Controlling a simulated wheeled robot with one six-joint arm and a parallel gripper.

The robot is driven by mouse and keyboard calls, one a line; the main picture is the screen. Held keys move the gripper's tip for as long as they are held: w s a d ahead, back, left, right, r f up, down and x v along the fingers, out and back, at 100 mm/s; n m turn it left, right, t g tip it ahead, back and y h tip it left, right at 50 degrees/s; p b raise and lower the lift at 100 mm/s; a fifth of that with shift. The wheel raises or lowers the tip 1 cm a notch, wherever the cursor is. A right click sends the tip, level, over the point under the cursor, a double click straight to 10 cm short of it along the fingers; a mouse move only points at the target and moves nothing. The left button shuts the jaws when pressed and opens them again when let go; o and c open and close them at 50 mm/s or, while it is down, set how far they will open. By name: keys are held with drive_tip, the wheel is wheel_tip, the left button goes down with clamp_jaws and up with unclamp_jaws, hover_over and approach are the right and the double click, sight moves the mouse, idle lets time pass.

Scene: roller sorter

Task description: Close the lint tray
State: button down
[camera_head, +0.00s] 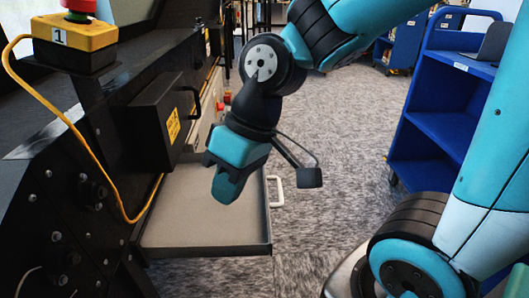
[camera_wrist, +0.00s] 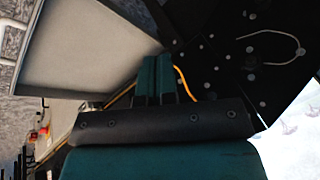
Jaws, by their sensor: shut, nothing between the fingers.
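The lint tray (camera_head: 205,235) is a shallow grey tray pulled out from the side of the dark machine in the head view. Its white handle (camera_head: 275,191) is on the right-hand edge. The tray also fills the upper left of the wrist view (camera_wrist: 95,45). My gripper (camera_head: 225,190) is teal and points down above the tray's inner part, between the machine and the handle. In the wrist view its fingers (camera_wrist: 155,75) are together with nothing between them. I cannot tell whether the fingertips touch the tray.
The dark machine (camera_head: 60,180) stands at the left, with a yellow cable (camera_head: 75,130), a black box with a yellow label (camera_head: 165,120) and a red button on a yellow box (camera_head: 75,32). A blue shelf cart (camera_head: 440,120) stands at the right. Carpet (camera_head: 330,160) is clear between them.

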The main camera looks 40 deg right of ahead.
drive_tip(key=w+d+f+m+t+p, duration=0.2)
drive_tip(key=w+d+m, duration=0.1)
drive_tip(key=w+d, duration=0.45)
drive_tip(key=w+d+f+m+t+p, duration=0.1)
drive_tip(key=w+d+f+m, duration=0.2)
drive_tip(key=w+d, duration=0.4)
drive_tip(key=d+f+m+t+h+p, duration=0.15)
drive_tip(key=d+f, duration=0.25)
drive_tip(key=d, duration=0.5)
drive_tip(key=d+f+m+t+h, duration=0.1)
drive_tip(key=d+f+m+t, duration=0.15)
drive_tip(key=d, duration=0.65)
drive_tip(key=w+a+f+g+b, duration=0.1)
drive_tip(key=w+a+f+b, duration=0.3)
drive_tip(key=w+f, duration=0.4)
drive_tip(key=shift+a+f+m, duration=0.2)
drive_tip(key=shift+a+m, duration=0.2)
drive_tip(key=shift+a, duration=0.35)
